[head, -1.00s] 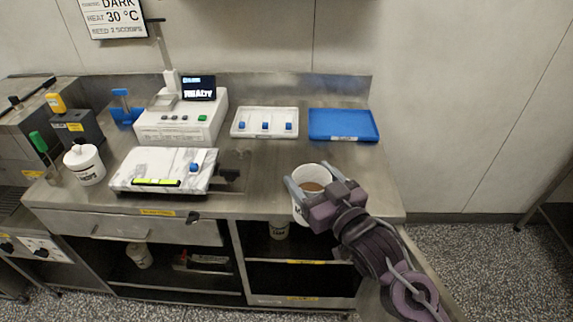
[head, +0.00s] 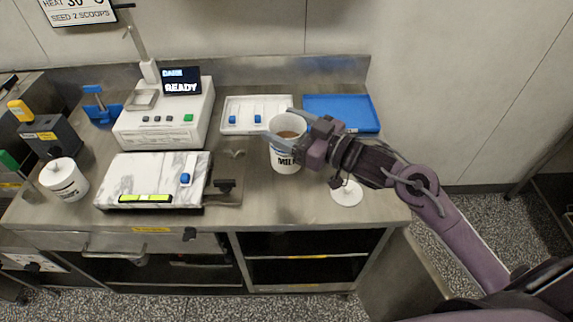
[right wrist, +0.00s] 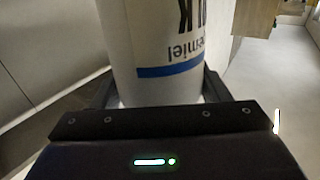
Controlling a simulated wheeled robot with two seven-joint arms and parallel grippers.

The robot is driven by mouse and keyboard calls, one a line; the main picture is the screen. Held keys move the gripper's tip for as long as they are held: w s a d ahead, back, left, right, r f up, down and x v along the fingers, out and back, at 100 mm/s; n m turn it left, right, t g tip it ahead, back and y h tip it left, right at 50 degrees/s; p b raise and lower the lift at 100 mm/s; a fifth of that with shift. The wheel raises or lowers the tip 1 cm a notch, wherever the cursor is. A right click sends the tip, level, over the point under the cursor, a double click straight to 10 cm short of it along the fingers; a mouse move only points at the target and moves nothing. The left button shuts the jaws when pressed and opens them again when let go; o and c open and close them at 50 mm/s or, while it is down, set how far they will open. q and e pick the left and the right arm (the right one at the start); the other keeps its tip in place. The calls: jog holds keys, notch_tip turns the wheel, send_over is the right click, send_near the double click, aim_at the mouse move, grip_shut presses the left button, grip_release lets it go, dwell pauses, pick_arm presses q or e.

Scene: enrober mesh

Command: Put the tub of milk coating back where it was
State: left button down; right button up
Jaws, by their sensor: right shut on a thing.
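The tub of milk coating (head: 285,160) is a white open tub with "MILK" lettering and brown contents, upright over the middle right of the steel counter. My right gripper (head: 283,127) is shut on it, with its fingers around the upper part. I cannot tell whether its base touches the counter. In the right wrist view the tub (right wrist: 165,45) stands between the fingers, its lettering upside down and a blue band showing. A white round lid with a knob (head: 346,195) lies on the counter's front right. My left gripper is not in view.
A marble slab (head: 135,172), a white machine reading "READY" (head: 165,120) and another white tub (head: 64,182) stand to the left. Open shelves (head: 290,243) are below. The counter's front middle is clear.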

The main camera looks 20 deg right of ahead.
jog(key=f, duration=0.7)
jog(key=shift+w+f+p, duration=0.3)
jog(key=shift+f+p, duration=0.05)
jog(key=shift+p, duration=0.05)
jog(key=shift+s+f, duration=0.1)
jog(key=shift+f, duration=0.5)
notch_tip(320, 180, down, 3)
jog(key=shift+f, duration=0.2)
jog(key=shift+f, duration=0.2)
jog(key=o, duration=1.8)
